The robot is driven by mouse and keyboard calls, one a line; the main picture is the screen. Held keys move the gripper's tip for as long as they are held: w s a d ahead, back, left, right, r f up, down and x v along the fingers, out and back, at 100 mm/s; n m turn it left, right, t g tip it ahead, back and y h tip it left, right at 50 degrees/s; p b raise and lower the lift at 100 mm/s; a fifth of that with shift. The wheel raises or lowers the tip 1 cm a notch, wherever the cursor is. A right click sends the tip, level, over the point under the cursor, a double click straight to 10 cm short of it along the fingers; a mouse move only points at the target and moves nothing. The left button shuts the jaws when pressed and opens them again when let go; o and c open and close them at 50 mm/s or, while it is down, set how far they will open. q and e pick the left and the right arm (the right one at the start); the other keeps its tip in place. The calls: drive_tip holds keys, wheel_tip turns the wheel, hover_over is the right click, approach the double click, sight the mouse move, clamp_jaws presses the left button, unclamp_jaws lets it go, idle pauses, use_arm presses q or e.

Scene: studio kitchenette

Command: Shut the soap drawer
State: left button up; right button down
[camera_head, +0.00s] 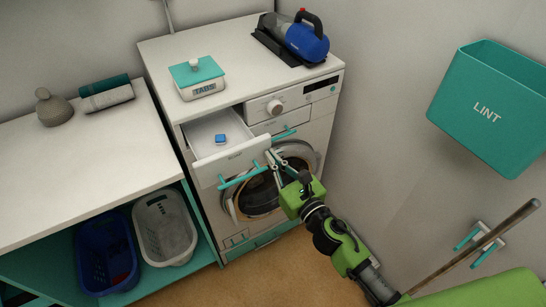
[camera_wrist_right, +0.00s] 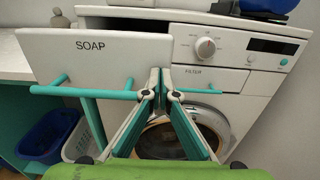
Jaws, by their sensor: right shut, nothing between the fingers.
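The soap drawer (camera_head: 228,166) is pulled out of the upper left of the white washing machine (camera_head: 321,128). A small blue block (camera_head: 220,139) lies inside it. In the right wrist view its white front (camera_wrist_right: 60,58) reads SOAP, with a teal bar handle (camera_wrist_right: 88,92) below the word. My right gripper (camera_head: 275,158) is shut and empty, in front of the machine at the right end of the drawer front. In the wrist view its fingertips (camera_wrist_right: 160,75) overlap that right edge; I cannot tell if they touch it. My left gripper is not in view.
A TABS box (camera_head: 197,80) and a blue handheld vacuum (camera_head: 305,42) stand on the machine. The filter panel (camera_wrist_right: 210,77) is right of the drawer. A counter (camera_head: 80,165) with baskets beneath is at left. A teal LINT bin (camera_head: 490,105) hangs on the right wall.

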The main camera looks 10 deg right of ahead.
drive_tip(key=b+x, duration=0.3)
drive_tip(key=x, duration=1.3)
drive_tip(key=shift+r, duration=0.2)
drive_tip(key=shift+w+r, duration=0.15)
